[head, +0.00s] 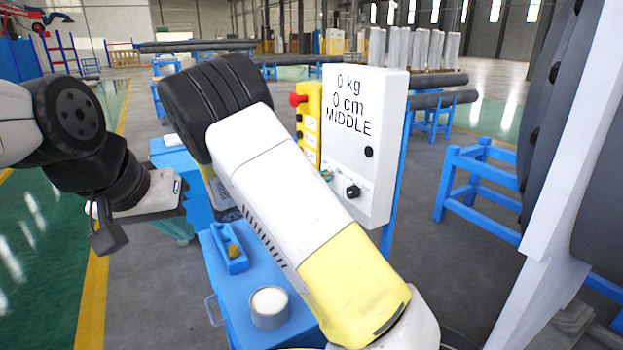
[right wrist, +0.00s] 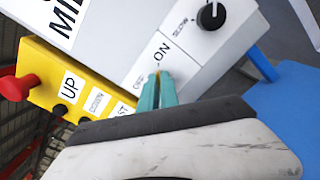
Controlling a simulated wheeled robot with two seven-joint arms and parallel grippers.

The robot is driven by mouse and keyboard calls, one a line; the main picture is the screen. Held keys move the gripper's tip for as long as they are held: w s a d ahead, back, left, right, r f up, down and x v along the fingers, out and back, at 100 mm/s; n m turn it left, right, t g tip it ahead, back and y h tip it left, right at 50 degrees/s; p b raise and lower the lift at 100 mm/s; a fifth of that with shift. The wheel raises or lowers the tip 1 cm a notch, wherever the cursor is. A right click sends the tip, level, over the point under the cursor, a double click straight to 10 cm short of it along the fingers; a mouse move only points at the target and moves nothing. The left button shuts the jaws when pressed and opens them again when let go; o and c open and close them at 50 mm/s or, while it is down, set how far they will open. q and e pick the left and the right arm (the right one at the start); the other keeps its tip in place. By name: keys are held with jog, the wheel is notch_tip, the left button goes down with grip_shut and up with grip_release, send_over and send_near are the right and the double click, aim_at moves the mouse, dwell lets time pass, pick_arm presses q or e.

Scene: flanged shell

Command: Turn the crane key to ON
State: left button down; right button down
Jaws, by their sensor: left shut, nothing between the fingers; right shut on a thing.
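My right gripper (right wrist: 160,108) is shut on the key; my own forearm hides most of that hand in the head view. I cannot clearly tell the key's angle. My left gripper (head: 181,188) is shut and empty, out to the left, away from the box.
A yellow pendant (head: 308,125) with a red button (head: 297,99) adjoins the box's left side. A black knob (head: 352,191) sits right of the key. A blue cart (head: 248,285) with a white-topped can (head: 269,305) stands below. Blue stands (head: 470,190) are at right.

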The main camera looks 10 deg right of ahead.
jog(key=shift+f+m, duration=0.1)
jog(key=shift+m, duration=0.5)
jog(key=c, duration=1.6)
grip_release()
jog(key=shift+a, duration=0.1)
